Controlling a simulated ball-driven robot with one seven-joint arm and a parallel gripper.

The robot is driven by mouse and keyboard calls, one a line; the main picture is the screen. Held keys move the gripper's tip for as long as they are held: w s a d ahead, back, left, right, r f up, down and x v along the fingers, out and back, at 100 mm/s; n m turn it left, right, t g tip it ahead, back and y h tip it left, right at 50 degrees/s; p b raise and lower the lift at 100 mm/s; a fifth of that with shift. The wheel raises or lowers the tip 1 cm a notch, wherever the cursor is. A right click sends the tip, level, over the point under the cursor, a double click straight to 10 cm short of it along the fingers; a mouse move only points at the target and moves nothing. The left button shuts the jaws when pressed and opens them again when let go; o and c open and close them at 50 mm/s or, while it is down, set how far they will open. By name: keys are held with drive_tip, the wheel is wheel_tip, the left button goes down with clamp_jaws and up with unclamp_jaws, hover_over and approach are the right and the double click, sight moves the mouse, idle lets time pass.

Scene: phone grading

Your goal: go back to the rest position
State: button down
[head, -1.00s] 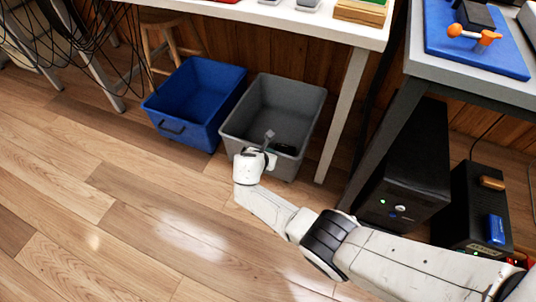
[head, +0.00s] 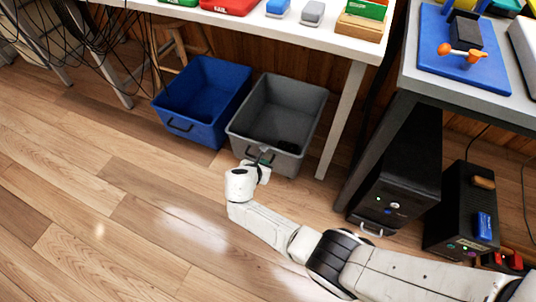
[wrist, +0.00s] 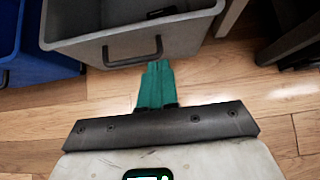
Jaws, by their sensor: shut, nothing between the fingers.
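My gripper (head: 264,157) is at the front rim of the grey bin, low over the floor, with nothing held. In the wrist view its green fingers (wrist: 155,84) are together and point at the front wall of the grey bin. My white arm reaches in from the lower right of the head view.
The grey bin (head: 240,128) stands under the white table (head: 337,30) with a dark object inside (wrist: 162,12). A blue bin (head: 196,130) stands to its left. Black computer cases (head: 400,185) stand to the right under a grey bench (head: 455,98). The wooden floor at left is clear.

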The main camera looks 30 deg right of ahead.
drive_tip(key=shift+p+v, duration=0.8)
drive_tip(key=shift+v, duration=1.2)
drive_tip(key=shift+s, duration=0.1)
drive_tip(key=s+d+r+m+g+y, duration=0.1)
drive_tip(key=s+m+g+y, duration=0.1)
drive_tip(key=s+m, duration=0.6)
drive_tip(key=s+d+r+m+g+y, duration=0.1)
drive_tip(key=s+d+m+g+y, duration=0.1)
drive_tip(key=s+m, duration=0.6)
drive_tip(key=s+d+r+m+y, duration=0.1)
drive_tip(key=s+r+m+y, duration=0.1)
drive_tip(key=s+r+m, duration=0.5)
drive_tip(key=s+d+r+m+y, duration=0.1)
drive_tip(key=s+r+m+y, duration=0.2)
drive_tip(key=s, duration=0.7)
wheel_tip(320, 180, up, 29)
drive_tip(key=h+p, duration=0.1)
drive_tip(key=p, duration=2.7)
drive_tip(key=shift+d+g, duration=0.2)
drive_tip(key=shift+g, duration=0.1)
